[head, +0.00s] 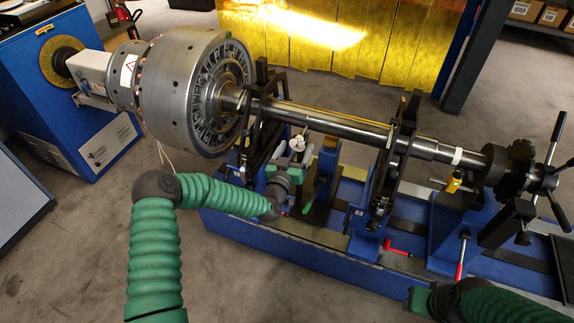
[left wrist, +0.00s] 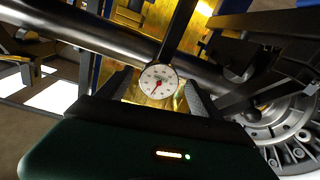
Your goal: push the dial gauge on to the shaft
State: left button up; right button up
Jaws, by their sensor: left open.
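The dial gauge (left wrist: 158,81) has a round white face with a red needle and sits at the end of a dark bar in the left wrist view. In the head view it is a small pale disc (head: 297,143) just below the shaft (head: 335,121). The steel shaft also crosses the left wrist view (left wrist: 100,42) behind the gauge. My left gripper (head: 295,157) is open, its fingers on either side of the gauge (left wrist: 158,92). Whether they touch it, and whether the gauge touches the shaft, I cannot tell.
A large bladed rotor (head: 185,90) is at the shaft's left end, with a blue drive cabinet (head: 85,130) beyond. Black supports (head: 398,150) stand on the blue machine bed (head: 320,262). A chuck with handles (head: 515,165) is at right. The floor at lower left is clear.

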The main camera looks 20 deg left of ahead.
pick_arm(q)
jog(key=s+p, duration=0.2)
jog(key=s, duration=1.1)
jog(key=shift+s, duration=0.35)
jog(key=s+d+f+m+g+h, duration=0.3)
jog(key=d+f+m+g+h, duration=0.1)
jog(key=d+m+g, duration=0.15)
jog(key=s+a+r+n+g+y, duration=0.25)
jog(key=s+g, duration=0.25)
jog(key=s, duration=0.5)
jog(key=s+a+r+n+g+y, duration=0.1)
jog(key=s+r+g, duration=0.3)
jog(key=s, duration=0.5)
jog(key=w+r+p+v, duration=0.1)
jog(key=w+p+v, duration=0.2)
jog(key=p+v, duration=1.3)
jog(key=shift+d+r+g+p, duration=0.2)
jog(key=shift+r+g+p, duration=0.25)
jog(key=shift+p, duration=0.2)
